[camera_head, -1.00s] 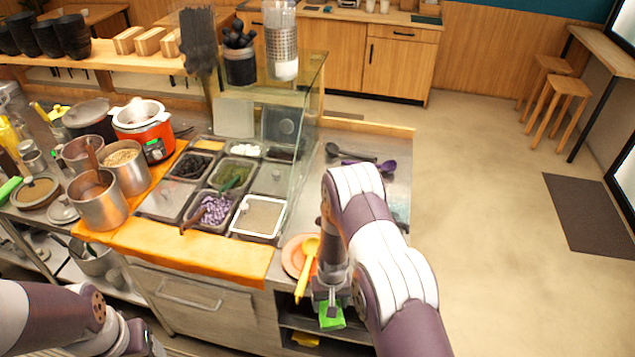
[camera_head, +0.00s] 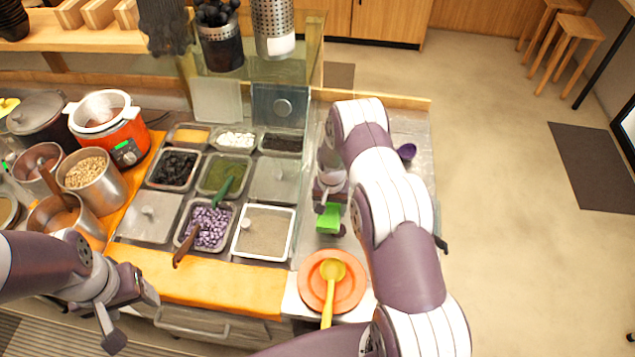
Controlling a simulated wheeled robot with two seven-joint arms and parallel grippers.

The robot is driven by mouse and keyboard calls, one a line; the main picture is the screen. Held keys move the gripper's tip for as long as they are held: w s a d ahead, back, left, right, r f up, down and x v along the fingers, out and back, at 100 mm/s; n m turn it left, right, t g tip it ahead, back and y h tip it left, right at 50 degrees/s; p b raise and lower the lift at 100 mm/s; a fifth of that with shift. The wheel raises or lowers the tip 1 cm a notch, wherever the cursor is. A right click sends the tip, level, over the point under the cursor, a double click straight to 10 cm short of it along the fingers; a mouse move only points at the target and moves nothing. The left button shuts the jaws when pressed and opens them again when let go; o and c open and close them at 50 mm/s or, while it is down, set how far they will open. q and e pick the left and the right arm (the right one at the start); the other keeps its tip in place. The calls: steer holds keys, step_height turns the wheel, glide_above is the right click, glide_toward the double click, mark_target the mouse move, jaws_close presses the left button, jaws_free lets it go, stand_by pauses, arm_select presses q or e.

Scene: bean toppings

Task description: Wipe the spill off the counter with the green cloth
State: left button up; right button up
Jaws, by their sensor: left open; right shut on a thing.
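The green cloth (camera_head: 328,219) is held low over the metal counter right of the topping pans. My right gripper (camera_head: 329,203) is shut on it. I cannot tell if the cloth touches the counter (camera_head: 418,180). No spill shows clearly; my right arm hides much of the counter there. My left gripper (camera_head: 130,318) is open and empty at the lower left, in front of the orange counter edge.
An orange plate (camera_head: 347,292) with a yellow ladle (camera_head: 331,272) stands near the front edge. Topping pans (camera_head: 264,249) lie to the left. Pots (camera_head: 101,190) and an orange cooker (camera_head: 122,140) stand further left.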

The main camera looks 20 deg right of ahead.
mark_target(331, 217)
steer(key=shift+w+a+f, duration=0.1)
steer(key=shift+f, duration=0.05)
steer(key=s, duration=0.1)
steer(key=b, duration=0.1)
steer(key=s+f+b, duration=0.1)
steer(key=shift+s+a+f, duration=0.1)
steer(key=shift+s+a, duration=0.2)
steer(key=shift+s, duration=0.05)
steer(key=f, duration=0.1)
steer(key=w+f+b, duration=0.1)
steer(key=f, duration=0.1)
steer(key=shift+w+d+f+b, duration=0.15)
steer(key=shift+d+f+b, duration=0.15)
steer(key=shift+f+b, duration=0.05)
steer(key=shift+w+f, duration=0.15)
steer(key=shift+a, duration=0.15)
steer(key=shift+s+r, duration=0.4)
steer(key=shift+s, duration=0.05)
steer(key=shift+w+f, duration=0.2)
steer(key=shift+w, duration=0.05)
arm_select(q)
steer(key=s+f, duration=0.2)
steer(key=f, duration=0.1)
steer(key=shift+a+f, duration=0.15)
steer(key=shift+a, duration=0.05)
steer(key=shift+s+f, duration=0.1)
steer(key=shift+s, duration=0.15)
arm_select(e)
steer(key=shift+s, duration=0.15)
